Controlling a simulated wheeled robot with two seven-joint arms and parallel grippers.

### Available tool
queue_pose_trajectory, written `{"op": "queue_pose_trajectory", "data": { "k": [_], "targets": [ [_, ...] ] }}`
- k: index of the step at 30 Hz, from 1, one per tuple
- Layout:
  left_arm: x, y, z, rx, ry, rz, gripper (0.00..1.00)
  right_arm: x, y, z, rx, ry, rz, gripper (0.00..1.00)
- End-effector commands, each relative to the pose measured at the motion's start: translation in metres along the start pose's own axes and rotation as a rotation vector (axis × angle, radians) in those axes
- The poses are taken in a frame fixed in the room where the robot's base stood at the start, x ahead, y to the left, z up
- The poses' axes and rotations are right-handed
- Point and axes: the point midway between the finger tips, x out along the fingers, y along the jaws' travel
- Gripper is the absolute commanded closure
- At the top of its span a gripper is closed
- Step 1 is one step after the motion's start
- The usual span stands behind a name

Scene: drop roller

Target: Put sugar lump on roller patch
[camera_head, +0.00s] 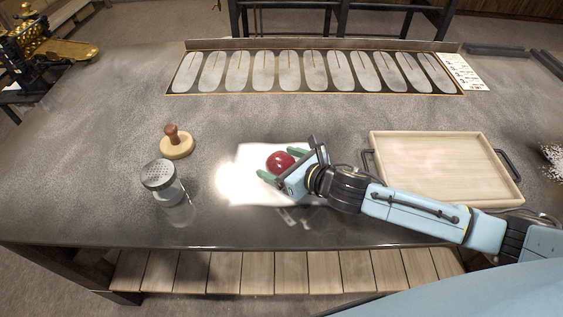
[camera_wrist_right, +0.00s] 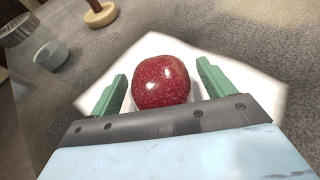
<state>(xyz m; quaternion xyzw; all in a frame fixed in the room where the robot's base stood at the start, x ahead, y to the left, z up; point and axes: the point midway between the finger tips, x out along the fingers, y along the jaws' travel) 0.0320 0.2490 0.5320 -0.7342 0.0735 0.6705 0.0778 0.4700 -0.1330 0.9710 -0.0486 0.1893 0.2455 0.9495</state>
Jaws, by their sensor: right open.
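A round, glossy red lump with pale speckles (camera_head: 280,162), the only thing here that could be the sugar lump, rests on a bright white patch (camera_head: 240,185) on the dark worktop. It also shows in the right wrist view (camera_wrist_right: 160,83). My right gripper (camera_head: 281,166) is open, with its green fingers on either side of the lump. In the right wrist view, gaps show between the lump and both fingers. I cannot tell for certain that the white patch is the roller patch. My left gripper is not in view.
A glass shaker (camera_head: 163,183) and a round wooden stamp (camera_head: 176,145) stand left of the patch. A wooden tray (camera_head: 445,165) with dark handles lies at right. A long moulded board (camera_head: 310,72) lies at the back. A brass-topped machine (camera_head: 62,50) is at far left.

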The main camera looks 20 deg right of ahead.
Motion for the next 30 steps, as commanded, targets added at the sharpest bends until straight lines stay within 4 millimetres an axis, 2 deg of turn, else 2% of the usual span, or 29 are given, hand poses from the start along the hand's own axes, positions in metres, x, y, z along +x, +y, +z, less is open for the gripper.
{"op": "queue_pose_trajectory", "data": {
  "k": [4, 8, 18, 21, 25, 30],
  "targets": [
    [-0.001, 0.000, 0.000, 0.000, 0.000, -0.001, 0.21, -0.003, 0.000, 0.003, 0.001, 0.000, 0.001, 0.19],
    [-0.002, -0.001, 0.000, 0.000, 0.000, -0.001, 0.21, -0.018, 0.000, 0.002, -0.002, 0.001, 0.001, 0.19],
    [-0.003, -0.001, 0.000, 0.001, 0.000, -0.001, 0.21, -0.089, 0.000, 0.001, -0.002, 0.003, 0.001, 0.19],
    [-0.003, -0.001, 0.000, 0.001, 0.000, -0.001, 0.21, -0.105, -0.001, 0.001, -0.002, 0.003, -0.001, 0.19],
    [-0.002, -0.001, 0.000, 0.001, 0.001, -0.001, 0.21, -0.117, 0.000, 0.001, -0.001, 0.002, -0.001, 0.19],
    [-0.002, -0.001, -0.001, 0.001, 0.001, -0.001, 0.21, -0.121, 0.000, 0.003, 0.001, -0.001, 0.000, 0.19]
  ]
}}
